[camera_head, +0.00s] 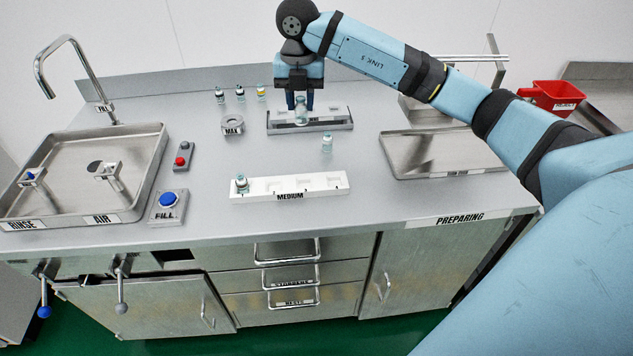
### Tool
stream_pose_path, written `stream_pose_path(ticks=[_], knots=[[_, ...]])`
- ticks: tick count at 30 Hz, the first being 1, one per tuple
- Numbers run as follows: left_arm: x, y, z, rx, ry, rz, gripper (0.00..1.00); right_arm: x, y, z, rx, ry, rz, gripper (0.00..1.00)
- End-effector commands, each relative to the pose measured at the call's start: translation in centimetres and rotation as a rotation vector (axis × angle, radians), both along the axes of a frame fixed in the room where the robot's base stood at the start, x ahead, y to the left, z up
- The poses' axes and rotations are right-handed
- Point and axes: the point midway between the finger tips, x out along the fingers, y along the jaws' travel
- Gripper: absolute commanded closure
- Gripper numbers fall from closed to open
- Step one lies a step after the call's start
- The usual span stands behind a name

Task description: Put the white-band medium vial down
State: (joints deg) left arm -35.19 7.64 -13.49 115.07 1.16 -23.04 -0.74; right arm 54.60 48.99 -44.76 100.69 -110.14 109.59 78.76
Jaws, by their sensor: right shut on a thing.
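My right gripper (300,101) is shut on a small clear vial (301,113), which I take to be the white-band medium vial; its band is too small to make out. The vial hangs upright between the fingertips, over the grey back rack (335,126) with white slots. I cannot tell whether its base touches the rack. Another vial (327,144) stands on the counter just in front of that rack. A white rack marked MEDIUM (290,187) lies nearer the front, with one vial (241,184) at its left end. My left gripper is not in view.
Three capped vials (240,94) stand at the back left, near a grey ring holder (233,125). A sink tray (140,150) is at the left, with a blue FILL button (168,200). An empty metal tray (440,160) and red bin (553,95) are right.

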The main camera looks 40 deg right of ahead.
Motion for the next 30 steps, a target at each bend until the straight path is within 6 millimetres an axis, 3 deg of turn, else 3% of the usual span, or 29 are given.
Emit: stream_pose_path(ticks=[6,21,30], knots=[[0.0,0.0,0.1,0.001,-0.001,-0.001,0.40,-0.1,0.3,-1.1,0.000,0.004,0.006,0.92],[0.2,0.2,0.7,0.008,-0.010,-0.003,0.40,-0.1,0.3,-13.4,0.000,0.004,0.007,0.92],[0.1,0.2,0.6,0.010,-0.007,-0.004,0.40,-0.1,0.3,-16.2,0.000,0.001,0.006,0.92]])
